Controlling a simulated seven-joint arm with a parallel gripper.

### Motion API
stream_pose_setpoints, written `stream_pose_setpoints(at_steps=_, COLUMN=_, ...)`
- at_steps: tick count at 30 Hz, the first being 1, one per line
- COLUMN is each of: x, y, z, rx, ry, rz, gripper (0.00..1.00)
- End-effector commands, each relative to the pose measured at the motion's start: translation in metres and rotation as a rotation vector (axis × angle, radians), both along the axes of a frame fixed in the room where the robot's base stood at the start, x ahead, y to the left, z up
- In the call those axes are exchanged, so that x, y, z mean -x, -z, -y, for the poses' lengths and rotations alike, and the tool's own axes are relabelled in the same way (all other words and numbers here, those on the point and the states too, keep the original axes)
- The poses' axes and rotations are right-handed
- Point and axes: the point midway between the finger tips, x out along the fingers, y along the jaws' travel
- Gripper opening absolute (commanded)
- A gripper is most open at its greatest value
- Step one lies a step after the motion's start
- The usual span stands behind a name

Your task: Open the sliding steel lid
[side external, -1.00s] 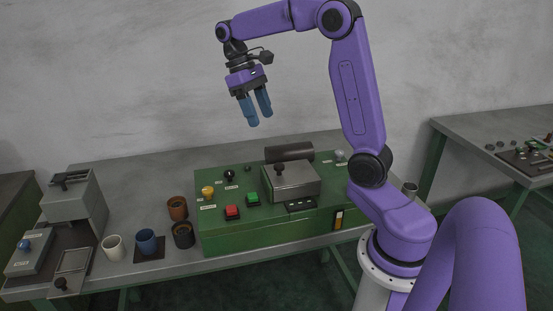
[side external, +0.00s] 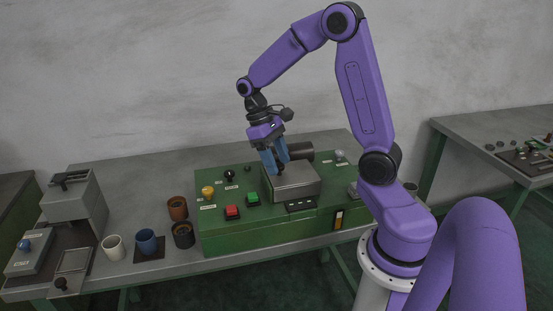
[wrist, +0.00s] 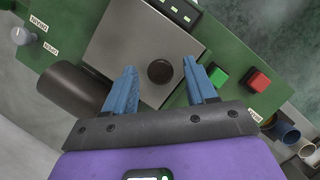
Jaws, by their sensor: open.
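The steel lid (side external: 299,182) is a grey square plate on a box set on the green machine (side external: 225,239). In the wrist view the lid (wrist: 134,45) carries a round dark knob (wrist: 160,71) near its edge. My gripper (side external: 278,170) is just above the lid at the knob, pointing down. In the wrist view my gripper (wrist: 160,79) is open, with one blue finger on each side of the knob and a gap to it on both sides. In the side view the fingers mostly hide the knob.
A dark cylinder (side external: 302,152) lies behind the lid. Red (side external: 232,212) and green (side external: 253,198) buttons and a yellow knob (side external: 208,191) are left of it. Several cups, including a white cup (side external: 114,248), stand further left beside a grey press (side external: 76,205).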

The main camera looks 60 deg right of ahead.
Motion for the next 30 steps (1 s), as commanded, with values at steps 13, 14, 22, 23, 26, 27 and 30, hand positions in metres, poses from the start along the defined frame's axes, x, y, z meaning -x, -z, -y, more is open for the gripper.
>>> stream_pose_setpoints(at_steps=13, x=0.0, y=0.0, z=0.0, rx=0.0, ry=0.0, rz=0.001, gripper=0.0)
stream_pose_setpoints(at_steps=14, x=0.0, y=0.0, z=0.0, rx=0.0, ry=-0.001, rz=0.001, gripper=0.0)
stream_pose_setpoints(at_steps=22, x=0.023, y=-0.001, z=0.025, rx=0.001, ry=0.005, rz=0.001, gripper=0.0)
stream_pose_setpoints(at_steps=23, x=0.029, y=-0.001, z=0.031, rx=0.001, ry=0.006, rz=0.001, gripper=0.0)
stream_pose_setpoints(at_steps=26, x=0.051, y=-0.001, z=0.052, rx=0.003, ry=0.009, rz=0.001, gripper=0.0)
stream_pose_setpoints(at_steps=27, x=0.058, y=-0.001, z=0.059, rx=0.002, ry=0.008, rz=0.001, gripper=0.0)
stream_pose_setpoints(at_steps=30, x=0.074, y=-0.001, z=0.076, rx=0.003, ry=0.006, rz=0.003, gripper=0.0)
